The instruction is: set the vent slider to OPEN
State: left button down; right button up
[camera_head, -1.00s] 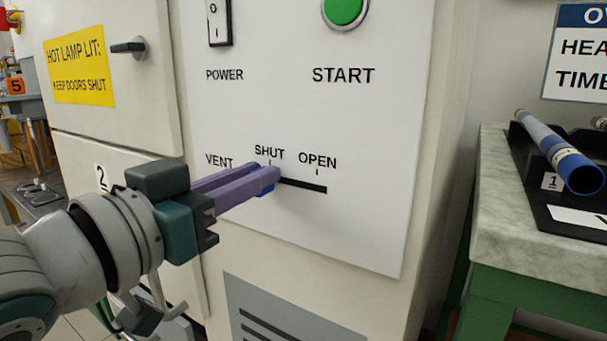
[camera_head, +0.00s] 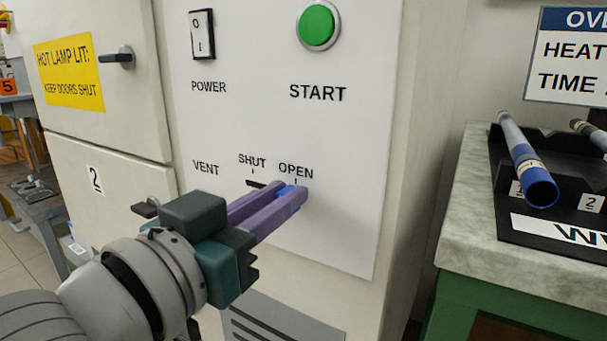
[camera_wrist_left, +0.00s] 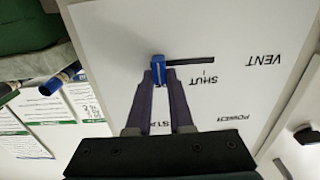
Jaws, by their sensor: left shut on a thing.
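The vent slider has a blue knob (camera_head: 287,192), which stands at the OPEN mark, at the right end of its dark slot (camera_head: 256,184). The SHUT end of the slot is bare. My left gripper (camera_head: 291,197) is shut on the knob, with its purple fingers on either side of it. In the left wrist view the blue knob (camera_wrist_left: 158,68) sits between the fingertips (camera_wrist_left: 159,75) at one end of the slot (camera_wrist_left: 195,61). My right gripper is not in view.
The white panel also carries a POWER switch (camera_head: 202,35) and a green START button (camera_head: 317,25) above the slot. To the right, a green-legged bench (camera_head: 455,245) holds a black rack with blue rods (camera_head: 528,165). A door handle (camera_head: 117,58) sticks out at the left.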

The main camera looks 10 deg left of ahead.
pick_arm(q)
jog(key=shift+d, duration=0.1)
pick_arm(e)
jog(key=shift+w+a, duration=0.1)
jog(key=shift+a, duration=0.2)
pick_arm(q)
jog(key=c, duration=1.3)
grip_release()
jog(key=o, duration=0.5)
jog(key=shift+s+d, duration=0.1)
jog(key=shift+d, duration=0.05)
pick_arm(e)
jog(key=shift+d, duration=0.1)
pick_arm(q)
jog(key=p+v, duration=0.2)
jog(key=v, duration=0.8)
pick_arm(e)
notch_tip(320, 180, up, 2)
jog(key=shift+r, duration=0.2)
